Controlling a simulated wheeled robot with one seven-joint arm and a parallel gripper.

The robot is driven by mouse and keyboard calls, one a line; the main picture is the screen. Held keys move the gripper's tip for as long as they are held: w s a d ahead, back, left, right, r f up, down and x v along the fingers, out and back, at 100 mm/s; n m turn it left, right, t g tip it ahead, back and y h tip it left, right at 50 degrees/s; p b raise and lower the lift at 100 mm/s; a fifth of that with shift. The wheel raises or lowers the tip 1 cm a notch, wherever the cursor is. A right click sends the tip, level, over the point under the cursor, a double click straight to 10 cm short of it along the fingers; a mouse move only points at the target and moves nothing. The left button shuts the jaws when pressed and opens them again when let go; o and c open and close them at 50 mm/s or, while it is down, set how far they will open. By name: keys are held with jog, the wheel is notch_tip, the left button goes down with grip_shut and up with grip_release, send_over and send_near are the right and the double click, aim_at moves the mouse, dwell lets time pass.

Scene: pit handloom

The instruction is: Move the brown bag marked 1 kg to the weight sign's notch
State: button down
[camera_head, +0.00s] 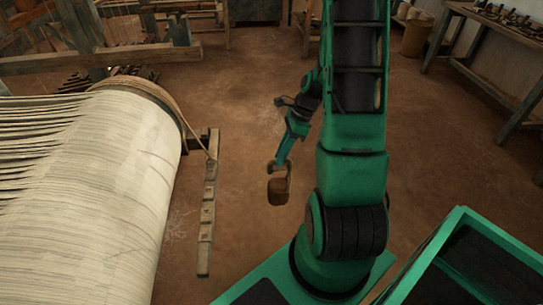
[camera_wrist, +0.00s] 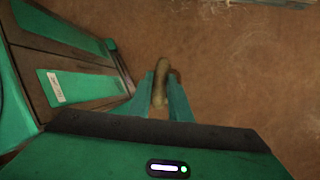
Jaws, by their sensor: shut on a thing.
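My gripper (camera_head: 283,163) is shut on the brown bag (camera_head: 278,190), which hangs below the fingertips, above the floor. Its 1 kg mark cannot be read. In the wrist view, a brown piece of the bag (camera_wrist: 160,88) shows between the two green fingers (camera_wrist: 160,100); the rest is hidden. A long wooden bar (camera_head: 206,225) with several notch-like marks lies to the left of the bag, apart from it. A weight sign cannot be made out on the bar at this size.
The large cloth roll (camera_head: 90,190) fills the left side, with a rope (camera_head: 190,130) running from its end to the bar. Bare earthen floor (camera_head: 240,130) lies around the bag. A workbench (camera_head: 490,70) and a bucket (camera_head: 415,40) stand at the back right.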

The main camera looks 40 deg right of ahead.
jog(key=shift+s+d+r, duration=0.1)
jog(key=shift+s+d, duration=0.45)
jog(key=shift+d, duration=0.25)
jog(key=shift+s+d+r, duration=0.15)
jog(key=shift+s+d, duration=0.35)
jog(key=shift+d, duration=0.25)
jog(key=shift+s+d+r, duration=0.1)
jog(key=shift+s+d, duration=0.45)
jog(key=shift+d, duration=0.25)
